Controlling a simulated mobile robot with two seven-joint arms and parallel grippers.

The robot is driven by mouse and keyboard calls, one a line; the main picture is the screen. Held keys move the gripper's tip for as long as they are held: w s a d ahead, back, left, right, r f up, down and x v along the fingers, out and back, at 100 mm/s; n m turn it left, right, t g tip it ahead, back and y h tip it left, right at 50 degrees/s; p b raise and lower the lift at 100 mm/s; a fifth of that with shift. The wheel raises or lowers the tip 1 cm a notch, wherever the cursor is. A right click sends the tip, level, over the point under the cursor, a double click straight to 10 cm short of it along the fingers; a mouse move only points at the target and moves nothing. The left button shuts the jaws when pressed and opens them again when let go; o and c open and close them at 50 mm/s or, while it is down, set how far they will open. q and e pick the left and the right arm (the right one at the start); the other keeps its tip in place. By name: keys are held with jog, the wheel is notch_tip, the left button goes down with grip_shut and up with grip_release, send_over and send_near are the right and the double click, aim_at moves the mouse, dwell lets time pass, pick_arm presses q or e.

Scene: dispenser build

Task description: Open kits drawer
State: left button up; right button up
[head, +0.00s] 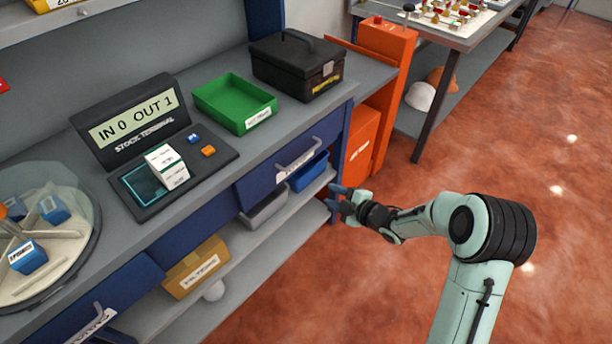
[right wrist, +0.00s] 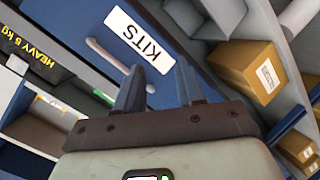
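The kits drawer (head: 262,184) is a dark blue front under the grey worktop, with a metal bar handle (head: 298,153) and a white label. In the right wrist view the label reads KITS (right wrist: 138,39) and the handle (right wrist: 104,52) lies beside it. The drawer looks shut. My right gripper (head: 335,197) is to the right of and below the handle in the head view, apart from it. In the right wrist view my right gripper (right wrist: 160,66) has its two fingers spread and empty, pointing at the drawer front. My left gripper is not in view.
A stock terminal (head: 150,150), a green tray (head: 236,100) and a black case (head: 297,65) stand on the worktop. Bins and a cardboard box (head: 196,266) sit on the shelf below. An orange cabinet (head: 365,135) stands right of the bench. The floor nearby is clear.

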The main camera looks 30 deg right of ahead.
notch_tip(320, 180, up, 7)
jog(key=d+n+t+y+b, duration=0.1)
jog(key=d+n+y+b, duration=0.15)
jog(key=n, duration=0.55)
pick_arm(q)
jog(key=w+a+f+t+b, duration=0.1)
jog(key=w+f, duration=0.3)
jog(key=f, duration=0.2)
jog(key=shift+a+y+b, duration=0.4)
pick_arm(e)
jog(key=x, duration=1.3)
jog(key=shift+w+h, duration=0.35)
jog(key=shift+w, duration=0.1)
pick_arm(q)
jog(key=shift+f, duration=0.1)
pick_arm(e)
jog(key=shift+d, duration=0.1)
grip_shut()
